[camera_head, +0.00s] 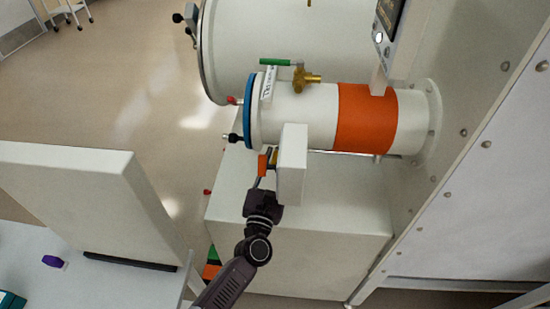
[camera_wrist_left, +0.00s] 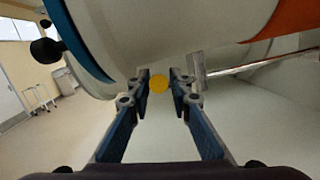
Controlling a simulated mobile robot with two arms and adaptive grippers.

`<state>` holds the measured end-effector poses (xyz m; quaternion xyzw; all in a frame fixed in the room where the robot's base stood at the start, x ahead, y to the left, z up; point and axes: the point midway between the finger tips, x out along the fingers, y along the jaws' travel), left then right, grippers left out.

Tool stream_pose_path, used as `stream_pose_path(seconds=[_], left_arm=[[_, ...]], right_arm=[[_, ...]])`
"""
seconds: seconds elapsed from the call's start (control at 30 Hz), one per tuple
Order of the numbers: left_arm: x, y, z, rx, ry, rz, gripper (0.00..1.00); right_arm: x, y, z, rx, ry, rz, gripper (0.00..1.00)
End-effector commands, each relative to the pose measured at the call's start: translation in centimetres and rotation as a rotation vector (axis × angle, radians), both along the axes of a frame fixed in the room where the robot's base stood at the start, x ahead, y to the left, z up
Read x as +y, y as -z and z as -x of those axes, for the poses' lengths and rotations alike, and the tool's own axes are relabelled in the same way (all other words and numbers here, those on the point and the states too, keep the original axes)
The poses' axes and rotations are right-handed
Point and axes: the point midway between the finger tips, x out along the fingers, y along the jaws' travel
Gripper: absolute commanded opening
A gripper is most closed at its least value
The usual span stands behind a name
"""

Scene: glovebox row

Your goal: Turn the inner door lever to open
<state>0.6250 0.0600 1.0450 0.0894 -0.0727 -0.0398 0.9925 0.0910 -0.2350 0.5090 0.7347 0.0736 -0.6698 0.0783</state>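The small white cylindrical chamber (camera_head: 312,112) has a blue-rimmed door (camera_head: 249,108) at its left end and an orange band. A black-knobbed lever (camera_head: 235,138) shows by that rim; its knob (camera_wrist_left: 46,50) also shows at upper left in the left wrist view. My left gripper (camera_head: 266,166) is below the chamber near the door end. In the left wrist view its fingertips (camera_wrist_left: 159,87) are apart, with a round yellow knob (camera_wrist_left: 159,83) seen between them. Contact with the knob cannot be told. The knob's shaft is hidden. My right gripper is not in view.
A metal rod (camera_wrist_left: 260,63) runs under the chamber towards the wall. A white block (camera_head: 293,160) shows close beside my left gripper. A green-handled brass valve (camera_head: 304,77) sits on top, and a larger chamber (camera_head: 270,35) lies behind.

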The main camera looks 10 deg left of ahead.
Motion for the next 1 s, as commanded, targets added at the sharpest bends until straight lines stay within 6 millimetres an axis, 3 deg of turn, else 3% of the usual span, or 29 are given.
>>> stream_pose_path(seconds=[0.33, 0.47, 0.8, 1.0], left_arm=[[0.0, 0.0, 0.1, 0.000, 0.000, -0.001, 0.29], [0.1, 0.3, 1.0, 0.002, 0.000, -0.001, 0.29], [0.7, 1.2, 7.9, 0.003, 0.001, -0.001, 0.29], [1.0, 1.6, 10.8, 0.001, 0.001, -0.001, 0.29]], right_arm=[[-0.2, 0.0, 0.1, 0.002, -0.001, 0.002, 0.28], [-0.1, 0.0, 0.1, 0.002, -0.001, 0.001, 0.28], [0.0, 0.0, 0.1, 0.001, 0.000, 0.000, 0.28], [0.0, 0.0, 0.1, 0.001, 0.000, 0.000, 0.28]])
